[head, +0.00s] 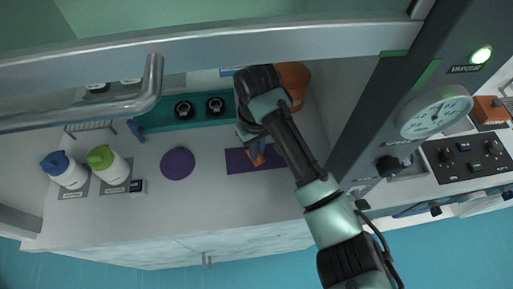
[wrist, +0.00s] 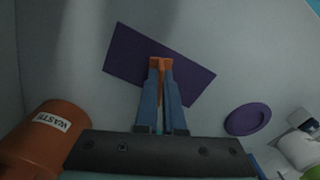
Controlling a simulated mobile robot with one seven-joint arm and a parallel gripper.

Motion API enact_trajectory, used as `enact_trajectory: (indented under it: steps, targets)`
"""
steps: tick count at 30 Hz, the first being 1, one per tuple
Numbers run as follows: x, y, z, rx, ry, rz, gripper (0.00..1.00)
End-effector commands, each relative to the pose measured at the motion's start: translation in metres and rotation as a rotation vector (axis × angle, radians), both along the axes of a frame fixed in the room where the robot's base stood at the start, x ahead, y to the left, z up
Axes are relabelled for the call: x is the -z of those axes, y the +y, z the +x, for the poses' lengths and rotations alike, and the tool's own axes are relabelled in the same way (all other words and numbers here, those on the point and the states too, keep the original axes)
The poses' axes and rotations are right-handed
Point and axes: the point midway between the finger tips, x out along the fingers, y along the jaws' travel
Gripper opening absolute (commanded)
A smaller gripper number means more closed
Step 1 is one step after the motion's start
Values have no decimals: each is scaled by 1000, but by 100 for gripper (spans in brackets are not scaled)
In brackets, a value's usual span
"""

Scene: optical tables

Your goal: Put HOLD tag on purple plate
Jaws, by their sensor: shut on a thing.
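My gripper (wrist: 161,85) points down and is shut on a small orange piece (wrist: 160,62), likely the HOLD tag; no lettering on it is readable. The piece also shows at the fingertips in the head view (head: 259,159), over a purple rectangular mat (head: 236,161). I cannot tell whether it touches the mat. The round purple plate (head: 177,163) lies flat and empty on the bench, left of the mat and apart from my gripper. In the wrist view the plate (wrist: 248,119) is at the right, beyond the mat (wrist: 128,55).
An orange WASTE bin (wrist: 43,138) stands near my gripper. A teal rack (head: 160,119) with dark round items is at the back. White bottles with blue (head: 54,163) and green (head: 100,157) caps stand left. A metal handle (head: 152,85) crosses the upper left.

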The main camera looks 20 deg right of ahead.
Motion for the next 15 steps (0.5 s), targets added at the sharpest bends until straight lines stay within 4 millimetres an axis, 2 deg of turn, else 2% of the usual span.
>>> enact_trajectory:
  steps: [8,9,12,13,15]
  targets:
    - [4,1,0,-1,0,1,0]
    - [3,1,0,-1,0,1,13]
    - [3,0,0,-1,0,1,31]
    - [3,0,0,-1,0,1,36]
    - [3,0,0,0,0,0,36]
